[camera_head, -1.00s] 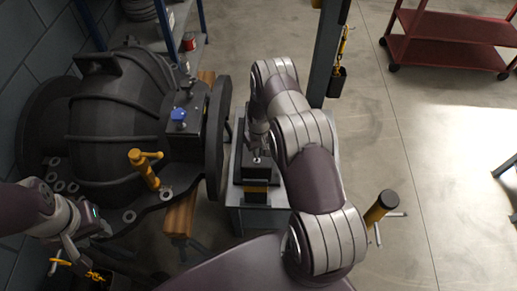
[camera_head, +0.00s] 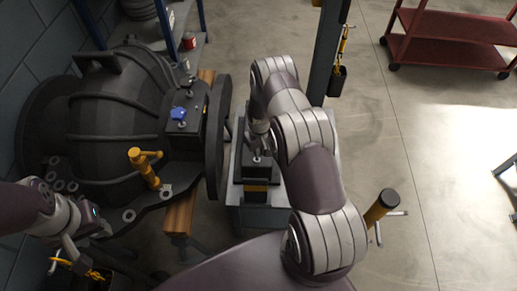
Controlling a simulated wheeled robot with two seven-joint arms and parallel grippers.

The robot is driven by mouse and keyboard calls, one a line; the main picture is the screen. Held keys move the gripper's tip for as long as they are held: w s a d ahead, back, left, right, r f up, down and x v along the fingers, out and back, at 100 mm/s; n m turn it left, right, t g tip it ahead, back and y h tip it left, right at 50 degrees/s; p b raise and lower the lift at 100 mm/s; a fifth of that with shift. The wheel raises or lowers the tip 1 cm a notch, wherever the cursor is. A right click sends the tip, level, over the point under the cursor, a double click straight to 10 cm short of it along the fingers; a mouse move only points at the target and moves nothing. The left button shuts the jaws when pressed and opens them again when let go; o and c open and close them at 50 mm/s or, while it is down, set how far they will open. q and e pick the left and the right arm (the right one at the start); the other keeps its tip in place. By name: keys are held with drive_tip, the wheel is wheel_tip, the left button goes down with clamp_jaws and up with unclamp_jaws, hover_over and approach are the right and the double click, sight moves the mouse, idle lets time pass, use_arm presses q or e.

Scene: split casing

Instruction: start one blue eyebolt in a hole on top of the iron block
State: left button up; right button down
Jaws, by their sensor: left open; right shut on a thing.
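A dark block, which appears to be the iron block (camera_head: 262,172), stands on a small grey bench at the centre, partly hidden by my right arm. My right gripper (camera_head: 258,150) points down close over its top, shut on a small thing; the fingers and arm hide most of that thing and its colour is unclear. A small silvery spot shows at the block's top, below the fingers. I cannot tell whether the held thing touches a hole. A small blue piece (camera_head: 178,113) sits on the dark box of the large casing. My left gripper (camera_head: 78,250) is open at the lower left.
A grey post (camera_head: 325,60) stands behind the bench. A black-and-yellow post (camera_head: 381,207) stands right of my arm.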

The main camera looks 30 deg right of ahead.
drive_tip(key=shift+f+b, duration=0.95)
drive_tip(key=shift+b, duration=0.05)
idle(0.8)
drive_tip(key=m, duration=0.1)
drive_tip(key=m+b, duration=0.2)
drive_tip(key=m, duration=0.1)
drive_tip(key=shift+w+a+f, duration=0.1)
drive_tip(key=shift+a+f, duration=0.1)
drive_tip(key=shift+a, duration=0.1)
drive_tip(key=shift+a+m+b, duration=0.15)
drive_tip(key=shift+m+b, duration=0.25)
drive_tip(key=shift+m, duration=0.7)
drive_tip(key=shift+w+a+m+b, duration=0.15)
drive_tip(key=shift+m+b, duration=0.2)
drive_tip(key=shift+m, duration=0.85)
drive_tip(key=m, duration=0.1)
drive_tip(key=m+b, duration=0.1)
drive_tip(key=m, duration=0.2)
drive_tip(key=shift+w+a+m, duration=0.15)
drive_tip(key=shift+w+m, duration=0.1)
drive_tip(key=shift+m, duration=0.05)
drive_tip(key=shift+w+r+m, duration=0.1)
drive_tip(key=shift+m, duration=0.6)
drive_tip(key=shift+a+r, duration=0.1)
drive_tip(key=shift+r, duration=0.05)
